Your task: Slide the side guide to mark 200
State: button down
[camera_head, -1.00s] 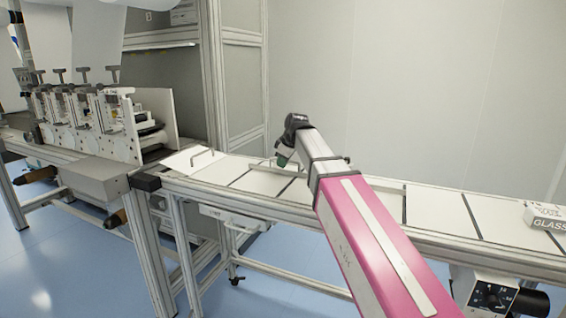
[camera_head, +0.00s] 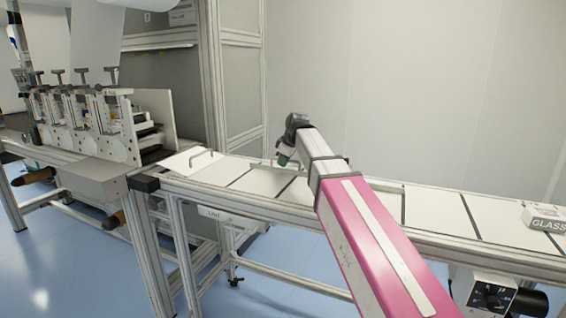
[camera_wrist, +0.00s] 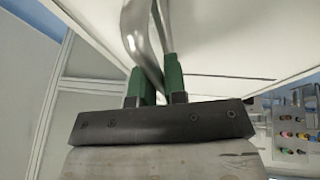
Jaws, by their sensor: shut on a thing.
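My gripper (camera_head: 285,157) is over the white conveyor table, beyond the end of my pink arm. In the wrist view, its two green fingertips (camera_wrist: 155,83) are closed around a bent, shiny metal bar (camera_wrist: 136,32), which appears to be part of the side guide. In the head view, a thin rail (camera_head: 262,164) shows just left of the gripper, low over the table; the rest is hidden behind my arm. No scale or mark 200 is readable in either view.
The white conveyor table (camera_head: 437,208) with dark seams runs left to right. A box marked GLASS (camera_head: 543,217) sits at its right end. A small metal handle (camera_head: 201,158) stands at its left end, beside the converter machine (camera_head: 95,125). A pale wall is behind.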

jog(key=shift+w+d, duration=0.2)
jog(key=shift+w, duration=0.35)
jog(key=c, duration=1.1)
grip_release()
